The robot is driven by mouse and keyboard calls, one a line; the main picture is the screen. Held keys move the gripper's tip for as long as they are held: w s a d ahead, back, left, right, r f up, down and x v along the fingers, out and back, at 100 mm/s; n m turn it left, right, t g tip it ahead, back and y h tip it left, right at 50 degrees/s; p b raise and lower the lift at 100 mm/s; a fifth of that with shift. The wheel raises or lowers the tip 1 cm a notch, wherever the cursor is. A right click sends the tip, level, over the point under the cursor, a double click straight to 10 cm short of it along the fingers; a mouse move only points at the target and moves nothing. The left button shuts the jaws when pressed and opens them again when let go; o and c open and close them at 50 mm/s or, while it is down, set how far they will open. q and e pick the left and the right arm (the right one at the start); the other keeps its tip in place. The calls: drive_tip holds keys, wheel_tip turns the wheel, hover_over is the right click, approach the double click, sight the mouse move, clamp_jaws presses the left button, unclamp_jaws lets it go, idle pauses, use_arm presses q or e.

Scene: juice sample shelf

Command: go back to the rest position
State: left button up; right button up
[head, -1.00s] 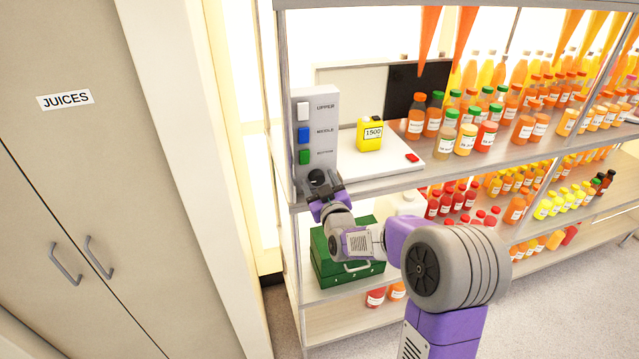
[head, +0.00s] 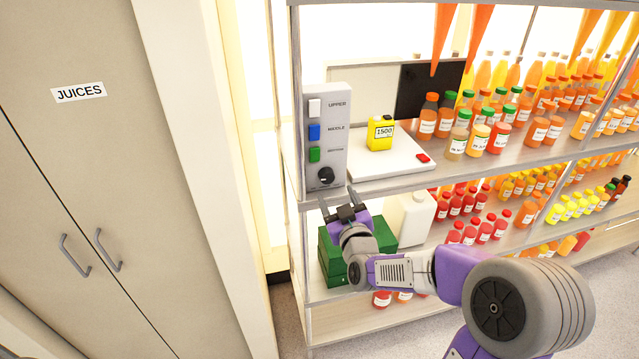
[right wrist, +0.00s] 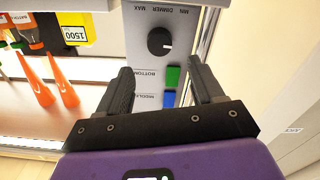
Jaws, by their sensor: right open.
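My right gripper (head: 338,204) is open and empty in front of the shelf, just below the grey control panel (head: 325,110). In the right wrist view its two fingers (right wrist: 160,90) are spread apart, with the panel behind them and a gap to the black knob (right wrist: 160,42). The knob also shows at the bottom of the panel in the head view (head: 326,176). Above it are a white, a blue and a green switch. My left gripper is in neither view.
A yellow container (head: 380,133) labelled 1500 stands on a white plate (head: 392,163). Several juice bottles fill the shelves to the right. A green case (head: 330,262) and a white jug (head: 408,217) stand below, close to my right arm. A closed cabinet (head: 90,200) is at left.

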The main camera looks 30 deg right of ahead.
drive_tip(key=s+a+f+g+y+b, duration=0.15)
drive_tip(key=a+f+g, duration=0.3)
drive_tip(key=f, duration=0.85)
drive_tip(key=s+a+f+g+y, duration=0.1)
drive_tip(key=a+f+g+y, duration=0.3)
drive_tip(key=f, duration=0.9)
drive_tip(key=s+a+f+m+g+y+b, duration=0.1)
drive_tip(key=s+a+f+g, duration=0.3)
drive_tip(key=s+a+f, duration=0.3)
drive_tip(key=s+a+f+m+g+y, duration=0.2)
drive_tip(key=s+a+f+g, duration=0.2)
drive_tip(key=s+f, duration=0.9)
drive_tip(key=a, duration=0.3)
drive_tip(key=shift+s+a+f+b, duration=0.15)
drive_tip(key=shift+s+a+b, duration=0.15)
drive_tip(key=shift+a+b, duration=0.1)
drive_tip(key=shift+d, duration=0.1)
